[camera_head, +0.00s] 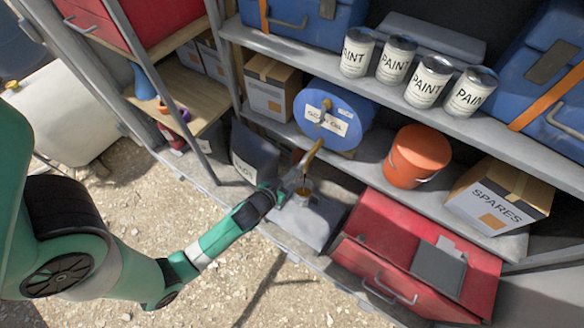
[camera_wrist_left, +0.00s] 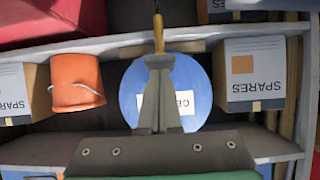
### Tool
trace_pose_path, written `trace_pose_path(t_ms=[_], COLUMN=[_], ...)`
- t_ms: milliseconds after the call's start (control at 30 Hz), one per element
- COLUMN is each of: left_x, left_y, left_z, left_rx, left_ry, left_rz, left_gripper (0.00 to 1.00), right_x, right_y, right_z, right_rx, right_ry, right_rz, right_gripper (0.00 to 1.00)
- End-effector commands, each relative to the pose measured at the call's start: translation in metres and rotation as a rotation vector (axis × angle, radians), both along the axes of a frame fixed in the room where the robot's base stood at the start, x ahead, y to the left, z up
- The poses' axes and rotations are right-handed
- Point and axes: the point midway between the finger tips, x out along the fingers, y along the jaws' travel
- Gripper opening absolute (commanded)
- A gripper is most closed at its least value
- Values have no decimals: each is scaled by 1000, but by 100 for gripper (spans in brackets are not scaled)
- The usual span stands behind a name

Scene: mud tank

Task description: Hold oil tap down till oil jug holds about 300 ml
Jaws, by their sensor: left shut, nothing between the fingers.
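The blue oil drum (camera_head: 350,98) lies on its side on the lower shelf, its label partly covered. Its brass tap lever (camera_head: 314,152) slants down at the front. My left gripper (camera_head: 297,176) is shut, with its tips at the lever's lower end; in the left wrist view the fingertips (camera_wrist_left: 160,60) meet the lever (camera_wrist_left: 158,35) in front of the drum (camera_wrist_left: 190,80). Whether they press it is unclear. The oil jug (camera_head: 304,196) stands below, partly hidden by the gripper, with amber colour at its mouth. Its level cannot be read. My right gripper is out of view.
An orange bucket (camera_head: 415,155) and a spares box (camera_head: 497,197) stand right of the drum. Several paint cans (camera_head: 396,60) are on the shelf above. A red drawer box (camera_head: 415,250) is at lower right, and a dark container (camera_head: 253,153) is left of the jug.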

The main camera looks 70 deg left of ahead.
Motion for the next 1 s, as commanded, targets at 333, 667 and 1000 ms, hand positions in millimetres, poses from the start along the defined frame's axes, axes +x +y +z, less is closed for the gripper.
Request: trace_pose_path(t_ms=[333, 667, 1000], left_x=[0, 0, 0], left_y=[0, 0, 0], left_z=[-1, 9, 16], left_rx=[0, -1, -1], left_ry=[1, 1, 1], left_rz=[1, 0, 0], left_gripper=[0, 0, 0], right_x=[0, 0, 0], right_y=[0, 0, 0], right_z=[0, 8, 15], right_rx=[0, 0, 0], right_ry=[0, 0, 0], right_rz=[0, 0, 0], right_gripper=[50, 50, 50])
